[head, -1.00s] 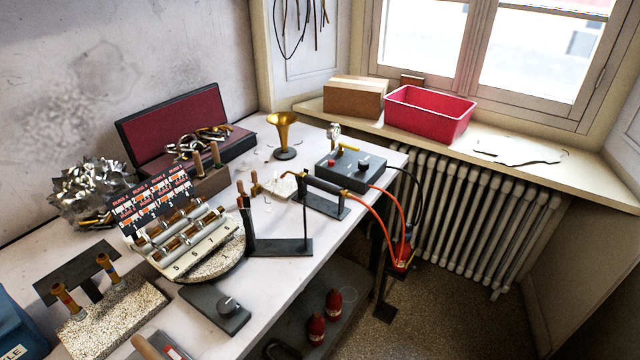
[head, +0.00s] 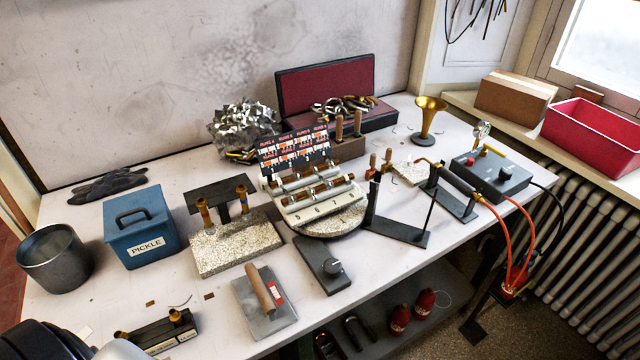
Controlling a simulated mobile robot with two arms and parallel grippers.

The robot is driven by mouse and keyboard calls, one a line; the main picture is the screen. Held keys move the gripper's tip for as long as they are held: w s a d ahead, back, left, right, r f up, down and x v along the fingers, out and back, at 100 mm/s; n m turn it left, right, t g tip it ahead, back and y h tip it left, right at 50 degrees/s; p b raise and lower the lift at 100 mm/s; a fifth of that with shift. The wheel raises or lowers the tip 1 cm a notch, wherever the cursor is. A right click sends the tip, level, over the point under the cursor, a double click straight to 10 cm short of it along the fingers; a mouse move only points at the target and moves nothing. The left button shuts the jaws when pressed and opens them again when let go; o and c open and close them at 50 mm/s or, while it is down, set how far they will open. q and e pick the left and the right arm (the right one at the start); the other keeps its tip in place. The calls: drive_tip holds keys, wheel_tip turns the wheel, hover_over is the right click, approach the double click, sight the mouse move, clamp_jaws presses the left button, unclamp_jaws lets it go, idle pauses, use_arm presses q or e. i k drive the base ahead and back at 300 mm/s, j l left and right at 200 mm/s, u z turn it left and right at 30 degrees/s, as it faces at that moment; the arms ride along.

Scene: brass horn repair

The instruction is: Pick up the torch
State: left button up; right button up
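The torch (head: 459,181) has a dark handle and a thin brass-coloured neck. It rests on a black stand (head: 457,206) at the right part of the bench, with its neck toward the upper left. Orange-red hoses (head: 497,212) run from its rear end and hang over the bench's right edge. Neither gripper shows in the head view. A dark rounded part and a pale part at the bottom left corner look like my own arm, but no fingers are visible there.
A black bracket (head: 400,233) stands just left of the torch stand. A control box with a gauge (head: 490,172) sits behind it. A brass bell (head: 429,116) stands farther back. A round turntable with tubes and a blue pickle box (head: 140,228) are farther left.

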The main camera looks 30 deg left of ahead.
sight(467, 189)
drive_tip(key=i+l, duration=0.15)
drive_tip(key=i+l+u, duration=0.2)
drive_tip(key=l, duration=0.15)
drive_tip(key=l+u, duration=0.2)
drive_tip(key=i+l+u, duration=0.2)
drive_tip(key=l, duration=0.3)
drive_tip(key=l+u, duration=0.2)
drive_tip(key=l, duration=0.15)
